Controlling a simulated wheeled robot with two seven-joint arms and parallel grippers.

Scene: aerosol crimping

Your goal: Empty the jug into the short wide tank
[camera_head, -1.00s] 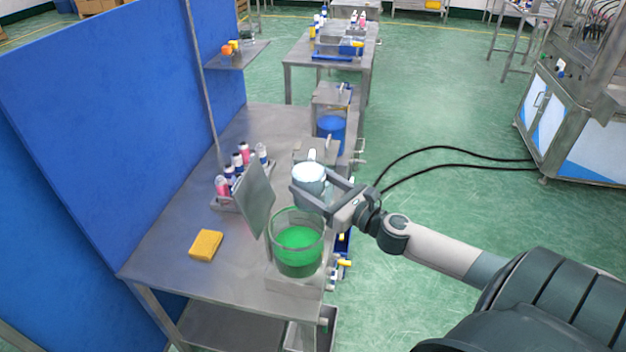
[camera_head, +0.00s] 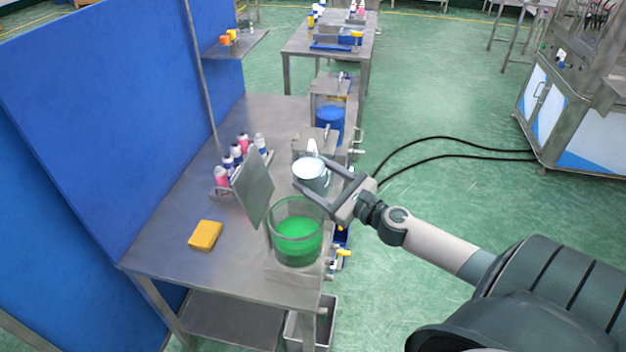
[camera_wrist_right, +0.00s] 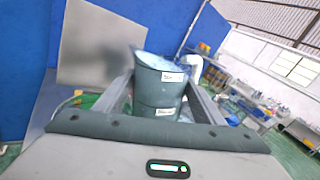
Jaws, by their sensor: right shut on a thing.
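The jug (camera_head: 310,174) is a grey-blue cylinder with a pale open top. My right gripper (camera_head: 316,182) is shut on its sides, just behind the rim of a clear, short wide tank (camera_head: 297,247) with green liquid in it. In the right wrist view the jug (camera_wrist_right: 158,92) stands between the two fingers, with white labels on its wall and a white part at its right side. No stream from the jug shows, and its inside level cannot be told. The tank stands on a low block at the table's near right. My left gripper is out of view.
A grey upright plate (camera_head: 252,188) stands close at the tank's left. A rack of bottles (camera_head: 229,189) is behind it. A yellow sponge (camera_head: 205,235) lies on the steel table (camera_head: 160,245). A blue container (camera_head: 330,121) is farther back. A blue partition (camera_head: 95,120) bounds the left.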

